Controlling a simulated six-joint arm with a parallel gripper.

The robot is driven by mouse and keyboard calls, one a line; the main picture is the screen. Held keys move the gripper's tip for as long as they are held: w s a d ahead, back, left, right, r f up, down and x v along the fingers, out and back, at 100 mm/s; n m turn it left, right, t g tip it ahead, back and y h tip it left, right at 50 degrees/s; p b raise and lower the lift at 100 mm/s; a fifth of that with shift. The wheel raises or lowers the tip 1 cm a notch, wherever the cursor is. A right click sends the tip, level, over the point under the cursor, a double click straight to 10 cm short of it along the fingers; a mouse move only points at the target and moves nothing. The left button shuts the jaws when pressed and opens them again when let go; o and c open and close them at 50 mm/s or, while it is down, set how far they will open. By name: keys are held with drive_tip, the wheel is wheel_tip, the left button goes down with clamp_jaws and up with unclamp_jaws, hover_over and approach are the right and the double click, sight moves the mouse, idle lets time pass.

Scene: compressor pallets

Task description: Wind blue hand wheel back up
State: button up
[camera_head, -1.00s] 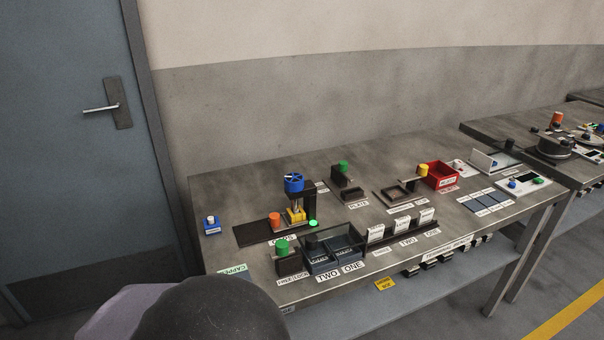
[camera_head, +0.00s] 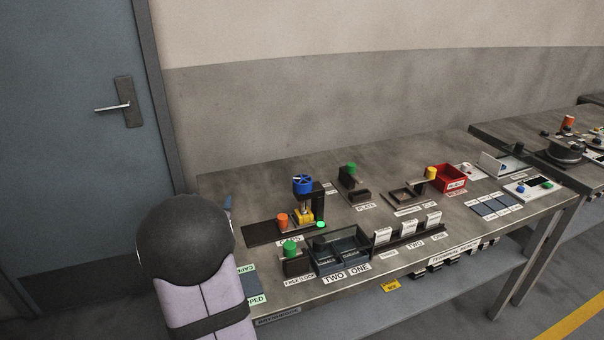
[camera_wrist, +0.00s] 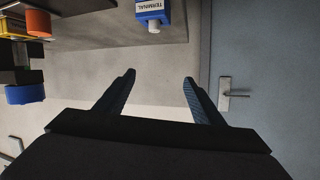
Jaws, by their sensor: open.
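The blue hand wheel (camera_head: 303,184) sits on top of a small press with a yellow part (camera_head: 304,214) under it, on the left part of the bench. In the wrist view the blue wheel (camera_wrist: 25,94) shows at the left edge, with the press seen upside down. My gripper (camera_wrist: 159,78) is open and empty, its two dark fingers apart, and it is clear of the wheel. In the head view my arm stands at the bench's front left corner, and the fingers are mostly hidden behind it.
An orange knob (camera_head: 282,219) and a lit green button (camera_head: 320,224) flank the press. A blue terminal box (camera_wrist: 153,12) shows above the fingers in the wrist view. A green-knobbed fixture (camera_head: 290,250) and dark bins (camera_head: 340,262) stand in front. A door (camera_head: 70,150) is at left.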

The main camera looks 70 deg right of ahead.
sight(297, 186)
drive_tip(key=s+d+r+m+g+h, duration=0.2)
drive_tip(key=s+d+g, duration=0.1)
drive_tip(key=s, duration=0.3)
drive_tip(key=s+d+r+m+g+h, duration=0.2)
drive_tip(key=s+d+g, duration=0.1)
drive_tip(key=s+d, duration=0.3)
drive_tip(key=s+d+r+m+g+h, duration=0.2)
drive_tip(key=s+d+m+g, duration=0.1)
drive_tip(key=s+d, duration=0.2)
drive_tip(key=shift+s+r, duration=0.15)
drive_tip(key=shift+s, duration=0.35)
drive_tip(key=shift+n+g+y, duration=0.3)
drive_tip(key=shift+n+g, duration=0.1)
drive_tip(key=shift+g, duration=0.2)
drive_tip(key=f, duration=0.1)
drive_tip(key=s+a+f, duration=0.1)
drive_tip(key=f, duration=0.2)
drive_tip(key=shift+s+a+p, duration=0.15)
drive_tip(key=shift+a+p, duration=0.05)
drive_tip(key=shift+p, duration=0.2)
drive_tip(key=shift+s+d+p, duration=0.2)
drive_tip(key=shift+d, duration=1)
drive_tip(key=shift+s+d+p, duration=0.15)
drive_tip(key=shift+d+p, duration=0.1)
drive_tip(key=shift+d, duration=0.95)
drive_tip(key=shift+s+d+p, duration=0.2)
drive_tip(key=shift+d, duration=1)
drive_tip(key=shift+f, duration=0.1)
drive_tip(key=c, duration=1)
